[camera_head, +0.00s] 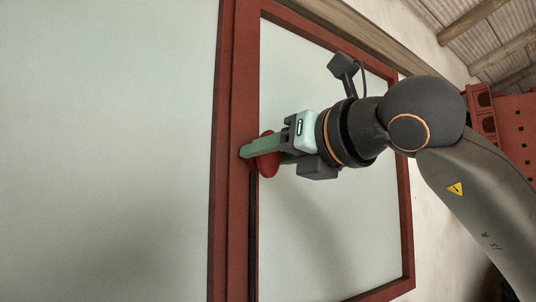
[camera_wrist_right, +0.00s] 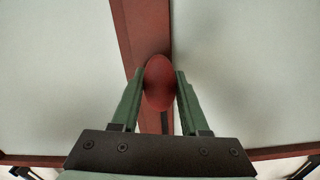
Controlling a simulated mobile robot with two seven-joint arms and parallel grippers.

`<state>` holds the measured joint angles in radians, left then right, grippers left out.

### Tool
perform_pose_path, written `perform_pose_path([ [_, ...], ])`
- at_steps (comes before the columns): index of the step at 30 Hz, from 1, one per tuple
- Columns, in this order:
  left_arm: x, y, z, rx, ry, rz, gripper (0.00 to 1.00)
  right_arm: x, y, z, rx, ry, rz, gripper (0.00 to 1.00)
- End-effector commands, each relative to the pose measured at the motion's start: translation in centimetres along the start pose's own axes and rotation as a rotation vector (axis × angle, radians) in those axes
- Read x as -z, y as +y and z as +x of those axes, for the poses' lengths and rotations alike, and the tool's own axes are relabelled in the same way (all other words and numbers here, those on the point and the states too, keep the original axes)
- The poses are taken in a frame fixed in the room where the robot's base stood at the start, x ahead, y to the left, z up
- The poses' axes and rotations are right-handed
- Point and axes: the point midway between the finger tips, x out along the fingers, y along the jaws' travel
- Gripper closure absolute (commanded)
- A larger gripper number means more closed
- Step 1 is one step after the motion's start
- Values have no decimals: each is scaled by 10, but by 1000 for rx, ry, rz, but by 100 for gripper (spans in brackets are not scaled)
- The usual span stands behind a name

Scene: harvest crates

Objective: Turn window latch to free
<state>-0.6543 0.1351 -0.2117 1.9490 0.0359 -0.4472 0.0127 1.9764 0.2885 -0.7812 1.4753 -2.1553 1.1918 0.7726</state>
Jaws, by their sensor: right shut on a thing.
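The window latch (camera_wrist_right: 158,84) shows as a rounded red knob on the red window frame (camera_head: 236,90). In the head view the knob (camera_head: 268,165) is partly hidden by my right gripper (camera_head: 258,151), which comes in from the right. In the right wrist view the gripper's two green fingers (camera_wrist_right: 159,88) lie on either side of the knob and are shut on it. The latch's base and its turned position are hidden behind the knob and fingers. My left gripper is not in view.
Pale window panes lie left (camera_head: 110,150) and right (camera_head: 330,235) of the frame's upright. A red crate (camera_head: 512,125) stands at the far right edge. Roof beams (camera_head: 465,18) show at the top right. The space before the left pane is clear.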

Motion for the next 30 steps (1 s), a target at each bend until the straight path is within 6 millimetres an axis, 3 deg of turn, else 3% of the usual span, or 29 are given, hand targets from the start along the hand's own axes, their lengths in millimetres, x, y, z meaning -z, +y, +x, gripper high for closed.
perform_pose_path([
  [18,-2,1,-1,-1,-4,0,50,1,0,0,0,4,-45,100],
  [19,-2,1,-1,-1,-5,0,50,1,0,0,0,4,-45,54],
  [27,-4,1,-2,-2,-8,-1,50,1,0,0,0,2,-43,26],
  [30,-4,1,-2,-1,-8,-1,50,0,0,0,0,2,-42,26],
])
